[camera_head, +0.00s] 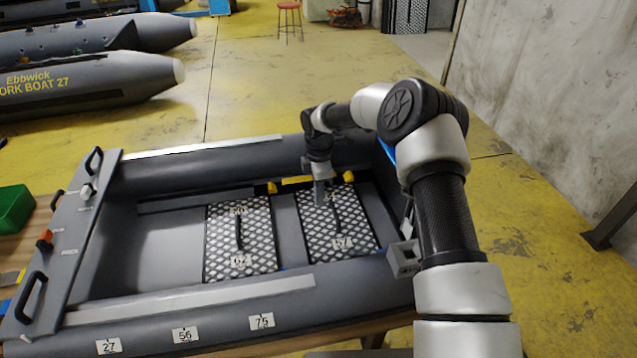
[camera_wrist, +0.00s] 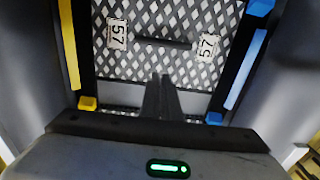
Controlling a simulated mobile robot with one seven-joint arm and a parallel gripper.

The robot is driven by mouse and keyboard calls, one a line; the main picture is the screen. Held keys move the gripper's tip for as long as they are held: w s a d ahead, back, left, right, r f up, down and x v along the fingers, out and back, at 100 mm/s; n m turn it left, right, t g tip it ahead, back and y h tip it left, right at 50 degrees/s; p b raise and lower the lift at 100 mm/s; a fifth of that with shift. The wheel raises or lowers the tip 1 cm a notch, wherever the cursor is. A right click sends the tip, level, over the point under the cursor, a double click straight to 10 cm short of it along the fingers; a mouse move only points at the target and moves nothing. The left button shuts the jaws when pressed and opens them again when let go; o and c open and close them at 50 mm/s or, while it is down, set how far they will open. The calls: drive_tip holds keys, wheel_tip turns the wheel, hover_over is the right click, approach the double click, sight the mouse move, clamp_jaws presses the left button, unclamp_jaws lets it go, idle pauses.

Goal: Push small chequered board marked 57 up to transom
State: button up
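The chequered board marked 57 (camera_head: 318,228) lies flat on the boat floor at the right, with a dark bar in its middle. In the wrist view the board (camera_wrist: 125,65) carries a 57 label at each end. My gripper (camera_head: 320,200) points down over its far part in the head view and hides part of the far label. In the wrist view the fingers (camera_wrist: 160,80) are together, with nothing between them, their tips at the board's near edge. I cannot tell whether they touch it. A grey panel with handles (camera_head: 72,235) crosses the boat's left end; my arm partly hides the right end.
A second chequered board marked 62 (camera_head: 225,240) lies to the left, across a gap. Yellow blocks (camera_head: 297,180) line the far side; in the wrist view a blue strip (camera_wrist: 247,70) runs along the right. Boat tubes (camera_head: 220,312) border the floor. Bare floor (camera_head: 165,245) lies further left.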

sight(334, 211)
wheel_tip(334, 211, down, 2)
drive_tip(key=shift+b, duration=0.55)
drive_tip(key=shift+f+b, duration=1.9)
drive_tip(key=shift+f, duration=1.75)
drive_tip(key=shift+w+d+r, duration=0.1)
drive_tip(key=shift+w+d, duration=0.1)
drive_tip(key=shift+d, duration=0.7)
drive_tip(key=shift+w+d, duration=0.2)
drive_tip(key=shift+d, duration=1.2)
drive_tip(key=shift+w+d, duration=0.2)
drive_tip(key=shift+d, duration=1.15)
drive_tip(key=shift+s+a+b, duration=0.25)
drive_tip(key=shift+a+b, duration=0.1)
drive_tip(key=shift+a, duration=0.9)
wheel_tip(334, 211, up, 9)
drive_tip(key=p, duration=0.5)
drive_tip(key=shift+w+r, duration=0.15)
